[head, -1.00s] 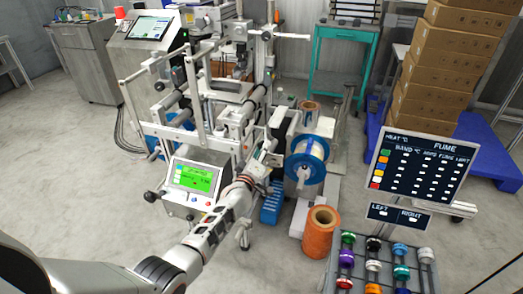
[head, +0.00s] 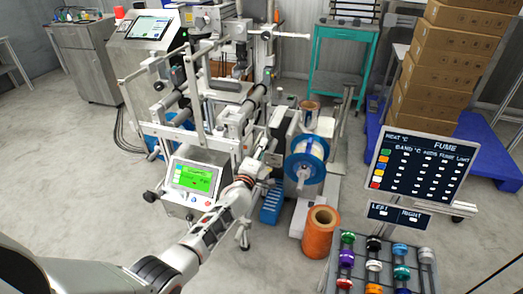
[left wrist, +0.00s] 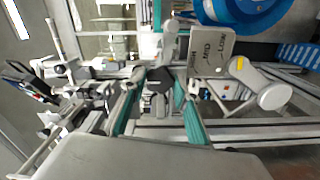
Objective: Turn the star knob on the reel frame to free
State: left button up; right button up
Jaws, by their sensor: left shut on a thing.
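The star knob (left wrist: 158,80) is a dark, lobed knob in the middle of the left wrist view. The teal fingers of my left gripper (left wrist: 160,88) stand on either side of it and are shut on it. A grey plate (left wrist: 211,48) with lettering is just to its right; I cannot read the lettering surely. In the head view my left gripper (head: 266,157) is at the reel frame (head: 278,130), left of the blue-flanged reel (head: 306,173). The knob is hidden there by the gripper. My right gripper is not in view.
A green-screened control box (head: 195,178) stands left of my forearm. A rack of coloured spools (head: 375,262) and a dark sign board (head: 422,163) are at front right. The floor at left is open.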

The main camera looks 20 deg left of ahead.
pick_arm(q)
jog(key=o, duration=1.1)
jog(key=shift+a, duration=0.1)
jog(key=s, duration=1.2)
jog(key=s+d+f+m+g+h, duration=0.1)
jog(key=s+f+m, duration=0.4)
jog(key=s, duration=0.6)
jog(key=s+d+f+m+g+p, duration=0.1)
jog(key=s+f+m+g, duration=0.3)
jog(key=s+m, duration=0.4)
jog(key=s+d+f+m+g+h, duration=0.1)
jog(key=s+f+m, duration=0.5)
jog(key=s, duration=0.9)
jog(key=shift+s+d+m+g+h, duration=0.35)
jog(key=shift+d+m+g, duration=0.15)
jog(key=shift+d+g, duration=0.25)
